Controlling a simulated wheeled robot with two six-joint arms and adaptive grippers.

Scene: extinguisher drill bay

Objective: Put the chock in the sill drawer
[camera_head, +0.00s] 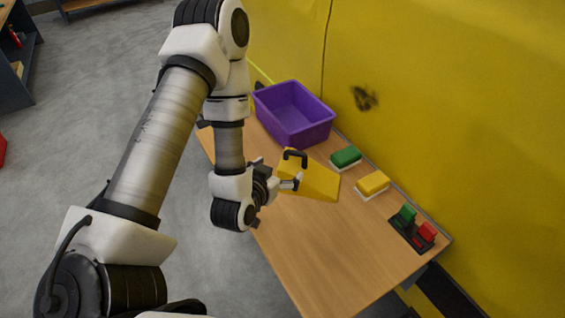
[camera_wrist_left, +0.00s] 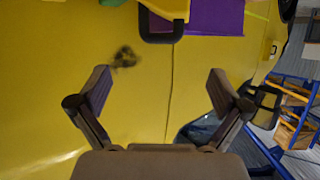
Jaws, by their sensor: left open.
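The chock (camera_head: 318,182) is a yellow wedge with a black handle, resting on the wooden table. My left gripper (camera_head: 291,182) is open at the chock's near left side, with its fingers close to the black handle. The head view does not show clearly whether they touch. In the left wrist view, the chock (camera_wrist_left: 168,8) is at the top edge with its handle hanging down. The open fingers (camera_wrist_left: 160,90) are below the handle, with nothing between them. I cannot make out the sill drawer. My right gripper is not in view.
On the wooden table (camera_head: 335,250) stand a purple bin (camera_head: 292,115), a green block (camera_head: 345,156), a yellow block (camera_head: 373,182) and a dark holder with green and red pieces (camera_head: 412,232). A yellow wall (camera_head: 440,110) borders the table. The table's front is clear.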

